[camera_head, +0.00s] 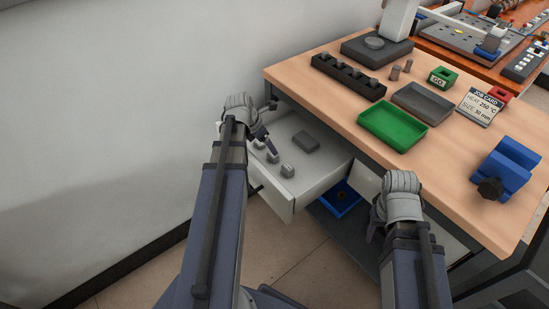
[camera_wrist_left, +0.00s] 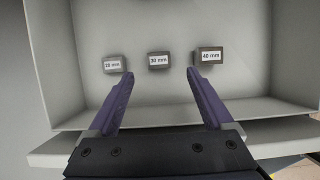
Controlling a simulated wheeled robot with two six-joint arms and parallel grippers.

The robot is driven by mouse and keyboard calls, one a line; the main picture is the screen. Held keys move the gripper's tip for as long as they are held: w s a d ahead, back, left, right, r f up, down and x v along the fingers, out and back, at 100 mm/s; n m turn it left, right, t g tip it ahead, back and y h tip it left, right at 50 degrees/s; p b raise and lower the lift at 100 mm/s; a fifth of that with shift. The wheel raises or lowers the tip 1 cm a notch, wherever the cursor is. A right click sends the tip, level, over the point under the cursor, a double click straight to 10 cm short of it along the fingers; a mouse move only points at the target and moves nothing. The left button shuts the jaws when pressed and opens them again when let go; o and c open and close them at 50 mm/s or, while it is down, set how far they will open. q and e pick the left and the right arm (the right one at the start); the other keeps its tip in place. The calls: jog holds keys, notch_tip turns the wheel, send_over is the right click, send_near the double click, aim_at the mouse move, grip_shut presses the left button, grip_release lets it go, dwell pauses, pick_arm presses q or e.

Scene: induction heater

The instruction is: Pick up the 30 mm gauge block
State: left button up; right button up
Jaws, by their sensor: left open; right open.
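The 30 mm gauge block (camera_wrist_left: 158,59) is a small grey block with a white label, in the middle of a row of three in the open drawer. In the head view it is the middle block (camera_head: 273,157). The 20 mm block (camera_wrist_left: 115,65) is on its left in the wrist view and the 40 mm block (camera_wrist_left: 208,55) on its right. My left gripper (camera_wrist_left: 159,73) is open and empty, its fingertips pointing towards the row with the 30 mm block centred between them in the picture. My right gripper (camera_head: 377,225) is by the table's front, its fingers mostly hidden.
The white drawer (camera_head: 305,192) has raised walls around the blocks, and a flat dark piece (camera_head: 306,141) lies in it. A blue bin (camera_head: 340,200) is below. The wooden table (camera_head: 440,185) holds a green tray (camera_head: 393,125), a grey tray (camera_head: 423,101) and a job card (camera_head: 478,106).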

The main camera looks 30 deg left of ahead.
aim_at(271, 155)
pick_arm(q)
jog(key=shift+b+x, duration=1.2)
jog(key=shift+x, duration=0.05)
jog(key=shift+f, duration=0.1)
jog(key=b+x, duration=0.5)
jog(key=shift+a+f, duration=0.1)
jog(key=shift+a, duration=0.1)
jog(key=shift+s, duration=0.1)
grip_shut()
